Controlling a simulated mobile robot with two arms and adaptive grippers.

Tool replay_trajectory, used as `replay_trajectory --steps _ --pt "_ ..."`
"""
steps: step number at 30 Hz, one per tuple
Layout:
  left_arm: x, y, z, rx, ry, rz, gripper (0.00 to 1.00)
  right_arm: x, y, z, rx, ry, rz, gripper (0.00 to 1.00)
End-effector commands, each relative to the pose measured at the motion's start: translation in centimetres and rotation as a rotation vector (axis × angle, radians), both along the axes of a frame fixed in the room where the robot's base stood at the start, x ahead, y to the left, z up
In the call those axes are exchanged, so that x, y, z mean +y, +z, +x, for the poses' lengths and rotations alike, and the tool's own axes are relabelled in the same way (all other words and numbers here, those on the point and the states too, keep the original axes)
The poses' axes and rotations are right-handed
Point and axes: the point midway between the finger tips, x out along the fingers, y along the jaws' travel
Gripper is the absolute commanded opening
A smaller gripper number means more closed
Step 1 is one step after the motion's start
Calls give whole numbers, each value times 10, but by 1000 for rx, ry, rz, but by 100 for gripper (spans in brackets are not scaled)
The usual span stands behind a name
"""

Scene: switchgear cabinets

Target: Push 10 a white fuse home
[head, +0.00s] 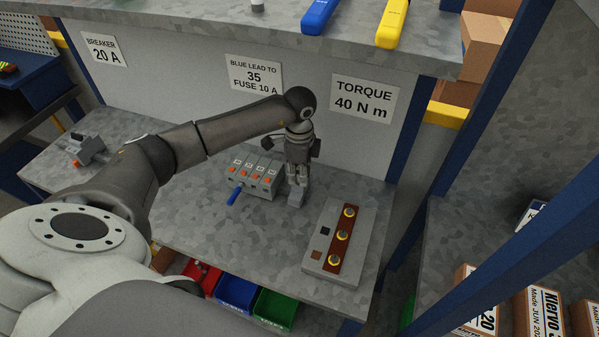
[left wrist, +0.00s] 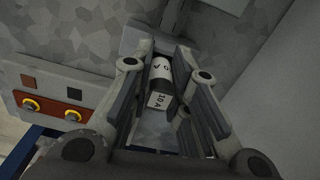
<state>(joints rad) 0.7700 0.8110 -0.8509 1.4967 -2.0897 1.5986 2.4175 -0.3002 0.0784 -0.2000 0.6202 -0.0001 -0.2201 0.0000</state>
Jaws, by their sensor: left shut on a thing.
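My left gripper (head: 298,174) points down at a small grey holder (head: 297,198) on the bench, just right of the terminal block. In the left wrist view, a white fuse (left wrist: 160,100) marked 10 A, with a dark band, lies between the fingers of my left gripper (left wrist: 168,92). The gripper is shut on it. The fuse's far end is near a grey part; how deep it sits cannot be told. In the head view the fingers hide the fuse. My right gripper is not in view.
The terminal block (head: 255,178) with orange parts and a blue lead (head: 235,195) stands left of the gripper. A grey box with brass studs (head: 341,235) is to the right. A panel with signs (head: 255,72) rises behind. A grey device (head: 86,150) lies far left.

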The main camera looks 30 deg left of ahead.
Motion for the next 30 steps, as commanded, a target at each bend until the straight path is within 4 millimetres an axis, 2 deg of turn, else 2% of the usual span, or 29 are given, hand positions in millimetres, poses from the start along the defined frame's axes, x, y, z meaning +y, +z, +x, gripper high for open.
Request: replay_trajectory --steps 6,7,12,30 --pt "0 -7 -1 2 0 0 0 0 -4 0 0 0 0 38" --pt "0 -6 -1 2 0 0 20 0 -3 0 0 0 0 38" --pt "-1 -8 -2 6 -1 0 42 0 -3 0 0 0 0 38" --pt "0 -5 -1 4 -1 0 42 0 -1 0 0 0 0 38"
